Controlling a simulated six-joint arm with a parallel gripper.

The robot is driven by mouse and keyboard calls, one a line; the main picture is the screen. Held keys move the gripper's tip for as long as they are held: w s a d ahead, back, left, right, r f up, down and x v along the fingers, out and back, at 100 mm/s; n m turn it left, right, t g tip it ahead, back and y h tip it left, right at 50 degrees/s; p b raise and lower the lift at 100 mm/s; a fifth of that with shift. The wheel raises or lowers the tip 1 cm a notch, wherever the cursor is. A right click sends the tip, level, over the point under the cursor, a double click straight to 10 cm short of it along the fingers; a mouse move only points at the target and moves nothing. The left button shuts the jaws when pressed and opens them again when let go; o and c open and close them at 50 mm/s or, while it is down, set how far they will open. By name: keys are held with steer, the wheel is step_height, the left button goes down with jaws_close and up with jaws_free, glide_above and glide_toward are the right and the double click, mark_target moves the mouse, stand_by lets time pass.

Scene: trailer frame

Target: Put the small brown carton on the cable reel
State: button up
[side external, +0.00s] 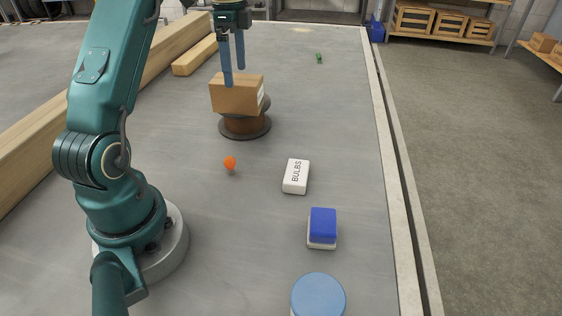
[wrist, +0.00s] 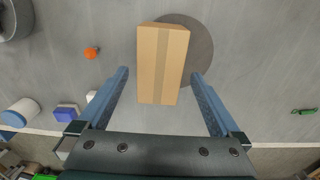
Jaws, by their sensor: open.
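My gripper (side external: 233,76) is at the carton's top in the side view. In the wrist view my gripper (wrist: 160,75) is open, with its blue fingers spread apart on either side of the carton's near end. Gaps show between the fingers and the carton.
Nearer in the side view are an orange item (side external: 230,163), a white BULBS box (side external: 296,176), a blue and white box (side external: 322,228) and a blue-topped cylinder (side external: 318,294). Timber beams (side external: 165,52) lie left. A small green item (side external: 319,58) lies beyond the reel.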

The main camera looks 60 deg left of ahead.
steer(key=shift+r, duration=0.45)
steer(key=shift+d+r, duration=0.3)
steer(key=s+d+r+n+t+y, duration=0.1)
steer(key=s+d+r+n, duration=0.1)
steer(key=d, duration=0.5)
steer(key=s+d+r+n+t, duration=0.2)
steer(key=d+r, duration=0.1)
steer(key=d, duration=0.4)
steer(key=s+d+f+n+t, duration=0.1)
steer(key=s+d+f+n, duration=0.1)
steer(key=s+d, duration=0.2)
steer(key=s+d+f+n+t+h, duration=0.1)
steer(key=s+d+f+n, duration=0.2)
steer(key=s+d, duration=0.2)
steer(key=shift+s+d+f+t, duration=0.15)
steer(key=shift+s+f+t, duration=0.15)
steer(key=shift+s, duration=0.15)
